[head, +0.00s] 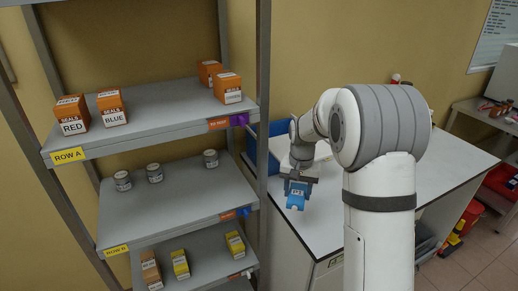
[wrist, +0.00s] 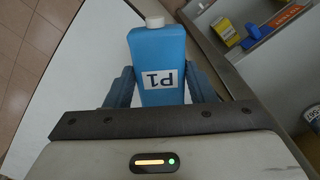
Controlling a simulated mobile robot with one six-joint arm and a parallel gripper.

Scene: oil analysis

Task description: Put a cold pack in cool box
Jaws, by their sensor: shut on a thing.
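A blue cold pack (wrist: 158,54) with a white cap and a label reading P1 is between the two fingers of my gripper (wrist: 160,90) in the wrist view. The fingers touch its sides. In the head view my gripper (head: 298,184) holds the cold pack (head: 296,196) over the front left part of the white-topped table, close to the shelf post. A blue box (head: 278,130) stands on the table behind my arm, partly hidden by the shelf post and the arm. I cannot tell whether it is the cool box.
A grey shelf rack (head: 170,115) stands at the left with orange seal boxes (head: 112,108), grey jars (head: 154,172) and yellow boxes (head: 180,264). The white table top (head: 400,176) is mostly clear. Red and yellow items (head: 462,222) lie at the far right.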

